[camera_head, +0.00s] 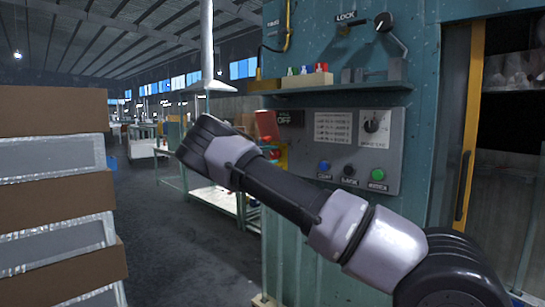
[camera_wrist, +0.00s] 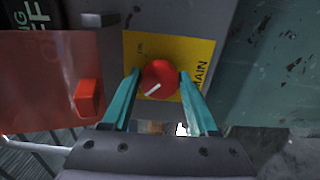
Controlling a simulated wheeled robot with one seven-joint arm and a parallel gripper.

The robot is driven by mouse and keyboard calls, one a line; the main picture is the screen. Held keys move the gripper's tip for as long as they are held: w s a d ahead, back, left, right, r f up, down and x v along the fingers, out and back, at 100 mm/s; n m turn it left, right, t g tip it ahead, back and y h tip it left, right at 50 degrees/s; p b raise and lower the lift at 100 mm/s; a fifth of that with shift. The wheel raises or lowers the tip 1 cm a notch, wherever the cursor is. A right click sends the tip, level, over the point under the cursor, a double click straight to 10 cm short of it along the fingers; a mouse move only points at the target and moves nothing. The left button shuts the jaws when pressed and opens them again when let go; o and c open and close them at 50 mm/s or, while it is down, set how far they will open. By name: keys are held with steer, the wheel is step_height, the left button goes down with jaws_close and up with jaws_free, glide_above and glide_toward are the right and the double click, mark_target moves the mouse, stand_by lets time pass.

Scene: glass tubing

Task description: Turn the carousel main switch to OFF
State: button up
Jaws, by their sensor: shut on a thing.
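The main switch is a round red knob (camera_wrist: 160,80) with a white pointer line, on a yellow plate (camera_wrist: 198,50) lettered MAIN, in the wrist view. The lettering runs sideways there. The white line points to the lower left of that picture. My gripper (camera_wrist: 160,73) has its two teal fingers on either side of the knob and is shut on it. A small marking at the plate's upper left is too small to read surely. In the head view my arm crosses in front of the grey control panel (camera_head: 398,130), and my gripper and the knob cannot be made out clearly.
A red plate (camera_wrist: 45,75) with a raised red block (camera_wrist: 88,98) is close left of the fingers in the wrist view. Blue (camera_head: 324,166), black (camera_head: 348,170) and green (camera_head: 377,174) buttons and a black dial (camera_head: 372,125) are on the panel. A shelf (camera_head: 340,88) juts out above.

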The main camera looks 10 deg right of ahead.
steer(key=shift+a, duration=0.1)
steer(key=o, duration=1.4)
steer(key=shift+c, duration=0.2)
steer(key=v, duration=1)
steer(key=shift+s+a, duration=0.2)
steer(key=shift+a, duration=0.05)
